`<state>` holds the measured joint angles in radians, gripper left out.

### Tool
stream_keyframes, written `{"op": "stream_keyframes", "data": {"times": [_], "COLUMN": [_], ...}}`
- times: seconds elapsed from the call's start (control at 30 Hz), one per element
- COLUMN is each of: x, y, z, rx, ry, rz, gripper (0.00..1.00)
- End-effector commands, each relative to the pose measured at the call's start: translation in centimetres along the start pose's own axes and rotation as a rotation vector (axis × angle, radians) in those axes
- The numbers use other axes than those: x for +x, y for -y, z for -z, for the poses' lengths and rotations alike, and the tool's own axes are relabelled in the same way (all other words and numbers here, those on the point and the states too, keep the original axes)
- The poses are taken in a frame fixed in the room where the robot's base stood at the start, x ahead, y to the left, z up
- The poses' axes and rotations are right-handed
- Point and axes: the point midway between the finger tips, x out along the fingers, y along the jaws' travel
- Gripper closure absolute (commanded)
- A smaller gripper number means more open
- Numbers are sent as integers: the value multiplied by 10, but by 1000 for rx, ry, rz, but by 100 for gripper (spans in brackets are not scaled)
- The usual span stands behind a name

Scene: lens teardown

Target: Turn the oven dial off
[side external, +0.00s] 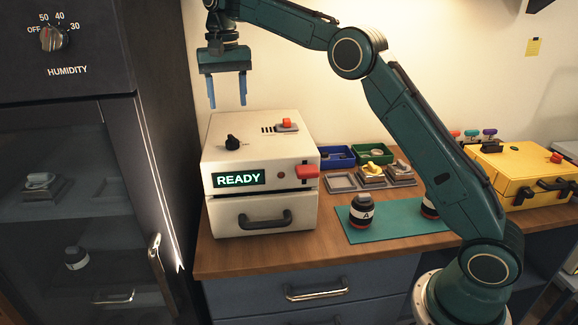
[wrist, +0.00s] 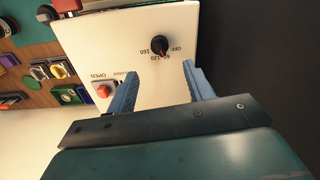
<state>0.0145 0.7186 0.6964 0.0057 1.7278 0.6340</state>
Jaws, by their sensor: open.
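The oven is a cream-white box (side external: 222,160) on the wooden bench, with a lit green READY display (side external: 238,179) and a dark front handle. Its black dial (side external: 233,142) stands on the top face, toward the left. In the wrist view the dial (wrist: 159,45) has printed marks around it, including OFF to its lower right; its exact setting is too small to read surely. My gripper (side external: 227,104) is open and empty, above the oven's top with its blue fingers pointing down. In the wrist view the dial is just beyond the fingertips (wrist: 160,75), apart from them.
A red OPEN button (wrist: 104,90) and a red front lever (side external: 306,171) are on the oven. A dark cabinet (side external: 160,130) with a HUMIDITY dial (side external: 55,39) stands close at left. Trays, a green mat (side external: 390,238) and a yellow case (side external: 510,165) lie to the right.

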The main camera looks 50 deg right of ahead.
Motion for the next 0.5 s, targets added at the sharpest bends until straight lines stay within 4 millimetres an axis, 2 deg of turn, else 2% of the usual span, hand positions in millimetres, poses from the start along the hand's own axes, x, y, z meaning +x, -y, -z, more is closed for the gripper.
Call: {"op": "stream_keyframes", "data": {"times": [0.5], "x": [47], "y": [-1], "z": [-1], "rx": [-1], "ry": [2], "rz": [-1], "gripper": [48]}}
